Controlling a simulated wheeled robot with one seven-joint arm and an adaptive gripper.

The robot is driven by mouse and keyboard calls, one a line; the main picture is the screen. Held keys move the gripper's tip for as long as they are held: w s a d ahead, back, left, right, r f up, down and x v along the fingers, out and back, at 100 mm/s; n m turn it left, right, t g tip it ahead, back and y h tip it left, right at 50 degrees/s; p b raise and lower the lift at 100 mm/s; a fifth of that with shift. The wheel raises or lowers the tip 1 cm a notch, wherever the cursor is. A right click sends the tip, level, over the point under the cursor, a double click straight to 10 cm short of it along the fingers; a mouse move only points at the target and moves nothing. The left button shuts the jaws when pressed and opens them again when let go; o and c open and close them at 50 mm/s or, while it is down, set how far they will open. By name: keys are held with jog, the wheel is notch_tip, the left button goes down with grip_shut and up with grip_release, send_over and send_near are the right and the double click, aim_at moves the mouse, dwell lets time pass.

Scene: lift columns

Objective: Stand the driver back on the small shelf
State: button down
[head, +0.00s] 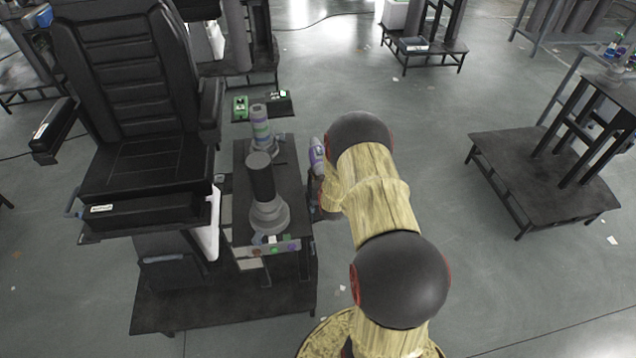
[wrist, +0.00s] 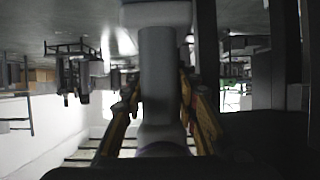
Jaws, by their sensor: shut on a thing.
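The driver (head: 317,155), pale with a purple band, shows in the head view just left of my arm, close to the right edge of the black console (head: 298,215). In the wrist view the driver (wrist: 158,75) is a grey shaft with a wider pale end at the top, standing along the picture between the fingers. My gripper (wrist: 158,100) is shut on it, one finger on each side. In the head view my arm hides most of the gripper. I cannot tell for sure which surface is the small shelf.
Green boxes (head: 240,107) lie behind. A low black platform (head: 545,180) stands right, with open floor between.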

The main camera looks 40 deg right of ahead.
jog(key=shift+f+b, duration=0.45)
jog(key=shift+f, duration=1.25)
jog(key=shift+f, duration=0.2)
jog(key=c, duration=1.4)
grip_release()
jog(key=shift+s+f, duration=0.1)
jog(key=shift+s+r, duration=0.1)
jog(key=shift+r, duration=0.15)
jog(key=p+v, duration=0.2)
jog(key=v, duration=0.9)
jog(key=shift+s+a+r+p, duration=0.15)
jog(key=shift+s+a+p, duration=0.1)
jog(key=shift+p, duration=0.1)
